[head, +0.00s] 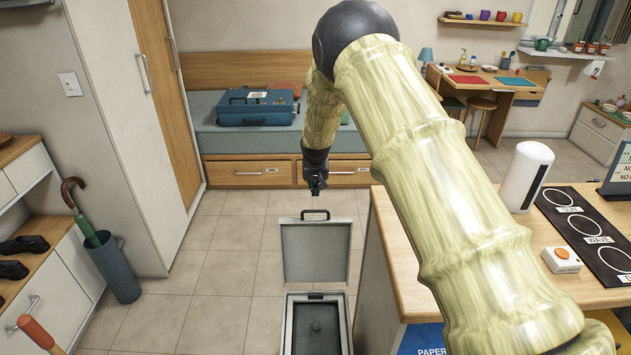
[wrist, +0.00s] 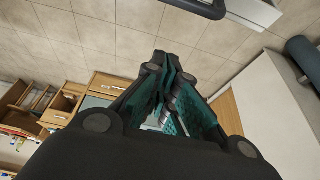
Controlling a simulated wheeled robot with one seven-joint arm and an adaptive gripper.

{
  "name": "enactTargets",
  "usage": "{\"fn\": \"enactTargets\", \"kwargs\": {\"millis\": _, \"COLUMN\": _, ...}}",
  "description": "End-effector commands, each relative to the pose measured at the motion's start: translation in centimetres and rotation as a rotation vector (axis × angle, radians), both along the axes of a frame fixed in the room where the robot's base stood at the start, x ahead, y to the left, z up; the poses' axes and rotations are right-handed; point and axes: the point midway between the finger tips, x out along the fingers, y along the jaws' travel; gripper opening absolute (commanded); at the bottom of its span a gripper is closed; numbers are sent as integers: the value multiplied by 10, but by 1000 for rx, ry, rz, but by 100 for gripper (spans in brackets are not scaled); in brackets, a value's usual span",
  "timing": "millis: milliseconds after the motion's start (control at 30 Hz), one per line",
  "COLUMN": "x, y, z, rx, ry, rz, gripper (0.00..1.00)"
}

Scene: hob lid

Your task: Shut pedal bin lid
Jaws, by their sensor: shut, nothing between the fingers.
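The pedal bin (head: 317,322) stands on the floor at the bottom middle of the head view, beside the counter. Its grey lid (head: 316,253) stands open and upright at the back of the bin. A dark handle (head: 315,213) tops the lid's raised edge. My gripper (head: 316,188) is just above and behind the handle in the head view, pointing down, apart from it as far as I can tell. In the wrist view my gripper (wrist: 165,68) has its teal-padded fingers together and empty. Part of the lid (wrist: 255,12) and its handle (wrist: 198,8) show at the top edge there.
A counter (head: 400,265) with a hob stands to the right of the bin, with my arm over it. A bench (head: 240,140) with a blue case (head: 256,107) is behind. An umbrella stand (head: 112,266) is at left. Tiled floor (head: 215,280) left of the bin is clear.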

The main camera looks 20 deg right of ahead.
Motion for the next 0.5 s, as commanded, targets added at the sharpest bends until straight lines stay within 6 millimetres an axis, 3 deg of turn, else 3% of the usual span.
{"fn": "enactTargets", "kwargs": {"millis": 333, "x": 12, "y": -4, "z": -30, "rx": 0, "ry": 0, "rz": 0, "gripper": 0}}
{"fn": "enactTargets", "kwargs": {"millis": 500, "x": 10, "y": -3, "z": -36, "rx": 0, "ry": -1, "rz": 0, "gripper": 0}}
